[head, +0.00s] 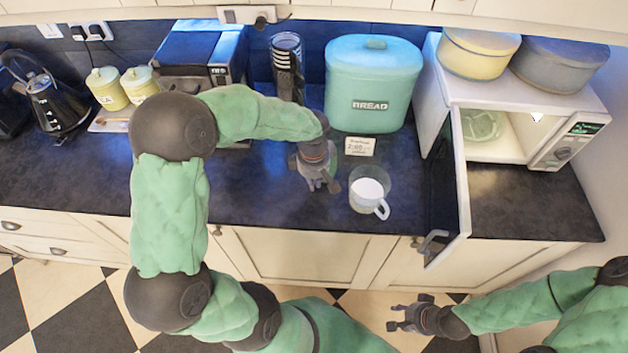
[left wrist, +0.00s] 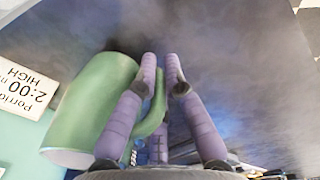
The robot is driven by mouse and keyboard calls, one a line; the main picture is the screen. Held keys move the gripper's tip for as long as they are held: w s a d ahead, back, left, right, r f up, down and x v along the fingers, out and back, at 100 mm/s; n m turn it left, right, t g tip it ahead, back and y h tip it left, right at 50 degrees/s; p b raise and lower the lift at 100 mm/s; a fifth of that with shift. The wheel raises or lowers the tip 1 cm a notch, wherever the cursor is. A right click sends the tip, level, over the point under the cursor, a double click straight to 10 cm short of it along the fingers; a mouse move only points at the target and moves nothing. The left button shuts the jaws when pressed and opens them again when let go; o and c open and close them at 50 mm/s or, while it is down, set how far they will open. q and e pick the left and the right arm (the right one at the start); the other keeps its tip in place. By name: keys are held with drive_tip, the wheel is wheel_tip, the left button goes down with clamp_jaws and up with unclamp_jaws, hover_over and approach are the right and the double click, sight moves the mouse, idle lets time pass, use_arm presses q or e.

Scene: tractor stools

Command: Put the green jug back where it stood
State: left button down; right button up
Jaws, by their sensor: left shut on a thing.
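The green jug (left wrist: 95,105) shows large in the left wrist view, with its curved handle between my fingers. My left gripper (left wrist: 160,70) is shut on that handle. In the head view my left gripper (head: 318,182) is over the counter, in front of the bread bin, and hides most of the jug. Whether the jug's base touches the counter cannot be told. My right gripper (head: 402,318) is open and empty, low in front of the cabinets.
A clear jug with white contents (head: 369,192) stands close right of my left gripper. The turquoise bread bin (head: 374,85) is behind. The microwave (head: 520,100) has its door (head: 457,190) swung out over the counter. Counter left of the gripper is clear.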

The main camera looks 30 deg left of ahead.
use_arm(q)
drive_tip(key=shift+f+b, duration=0.4)
drive_tip(key=shift+f, duration=0.1)
drive_tip(key=c, duration=1.3)
unclamp_jaws()
drive_tip(key=shift+o, duration=0.2)
drive_tip(key=shift+r, duration=0.25)
drive_tip(key=shift+s+r+p, duration=0.1)
drive_tip(key=shift+r+p, duration=2.1)
drive_tip(key=shift+r, duration=1.1)
